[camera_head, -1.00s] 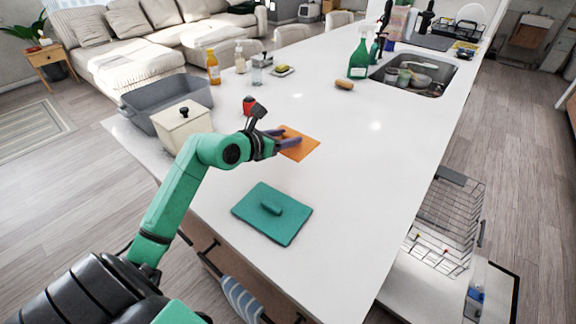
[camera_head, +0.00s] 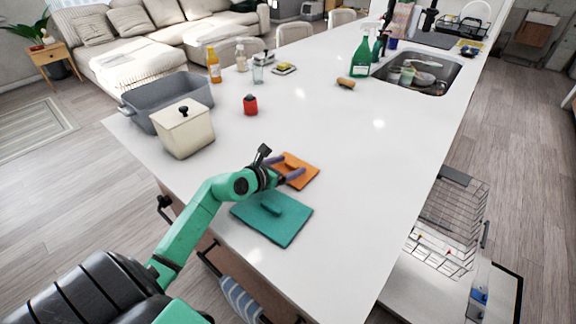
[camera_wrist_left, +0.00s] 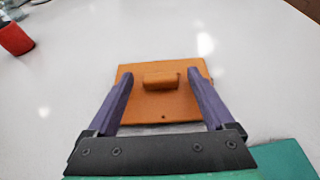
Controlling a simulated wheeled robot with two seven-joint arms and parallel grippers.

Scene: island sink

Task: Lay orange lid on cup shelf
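The orange lid (camera_head: 308,168) is a flat square with a raised block handle. It lies on the white counter just beyond the teal lid. My left gripper (camera_head: 286,168) is open over it. In the left wrist view, the fingers of the left gripper (camera_wrist_left: 160,75) reach over the orange lid (camera_wrist_left: 162,104), one on each side of its handle (camera_wrist_left: 160,81), with gaps between. I cannot tell their exact height above the lid. A pulled-out wire rack (camera_head: 450,225) is below the counter at right; I cannot tell whether it is the cup shelf. My right gripper is not in view.
The teal lid (camera_head: 285,233) lies under and beside my left forearm. A cream lidded pot (camera_head: 190,137), a grey bin (camera_head: 165,92) and a red item (camera_head: 250,106) stand farther left. The sink (camera_head: 435,82) is at the back right. The counter's middle is clear.

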